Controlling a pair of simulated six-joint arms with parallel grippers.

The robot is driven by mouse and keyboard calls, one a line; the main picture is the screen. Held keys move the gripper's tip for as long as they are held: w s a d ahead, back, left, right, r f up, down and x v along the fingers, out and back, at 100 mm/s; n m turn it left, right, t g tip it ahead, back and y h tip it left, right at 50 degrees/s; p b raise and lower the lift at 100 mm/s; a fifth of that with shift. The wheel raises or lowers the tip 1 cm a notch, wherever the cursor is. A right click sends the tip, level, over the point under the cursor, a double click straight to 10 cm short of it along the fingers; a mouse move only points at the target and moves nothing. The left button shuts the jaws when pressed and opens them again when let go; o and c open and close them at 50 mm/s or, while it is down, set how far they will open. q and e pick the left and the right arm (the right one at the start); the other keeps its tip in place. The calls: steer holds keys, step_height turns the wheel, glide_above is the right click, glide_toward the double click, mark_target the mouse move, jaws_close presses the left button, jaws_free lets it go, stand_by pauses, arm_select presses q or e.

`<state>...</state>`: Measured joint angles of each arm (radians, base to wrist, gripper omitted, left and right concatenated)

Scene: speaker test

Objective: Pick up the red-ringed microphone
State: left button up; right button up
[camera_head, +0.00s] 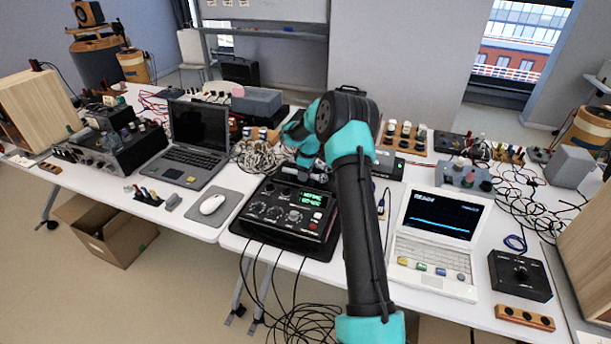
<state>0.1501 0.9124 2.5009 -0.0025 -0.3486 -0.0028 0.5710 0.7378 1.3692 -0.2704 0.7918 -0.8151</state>
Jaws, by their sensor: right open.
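I cannot make out a red ring on any microphone at this size. A wooden rack (412,146) with several small upright pieces, light and dark, stands on the far part of the table, right of my arm. Another low wooden holder (271,138) with small upright pieces stands left of my wrist and is partly covered by it. My right gripper (304,163) is open and points down just behind the black control box, near a tangle of cables. My own wrist hides much of the space around its fingertips. My left gripper is not in view.
The black control box (285,213) with green digits sits in front of the gripper. A laptop (193,150) and mouse (212,204) are on the left; a white screen unit (436,240) is on the right. A grey box (257,102) stands behind. Cables (262,157) lie close by.

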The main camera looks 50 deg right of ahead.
steer(key=shift+c, duration=0.2)
stand_by(0.3)
jaws_close()
